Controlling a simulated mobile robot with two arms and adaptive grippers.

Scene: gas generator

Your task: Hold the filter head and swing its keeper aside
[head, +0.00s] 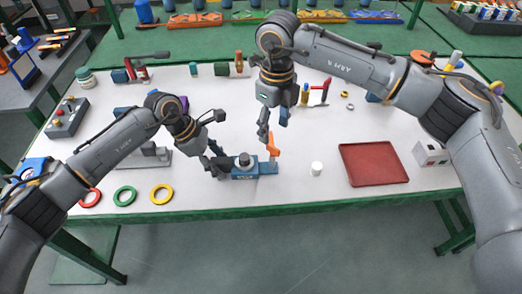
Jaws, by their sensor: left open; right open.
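The filter head (241,175) is a blue block with a grey round knob on top, near the front edge of the table. The orange keeper (273,147) stands up at its right end. My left gripper (224,165) is open at the left end of the filter head; whether it touches is too small to tell. My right gripper (264,130) is open and points down just above and left of the orange keeper. It looks apart from the keeper. The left fingers partly hide the block's left end.
A white table (220,215) carries a red tray (374,164) at right and a small white cup (317,168) right of the filter head. Red, green (125,196) and yellow rings lie at front left. A grey control box (67,117) stands at far left.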

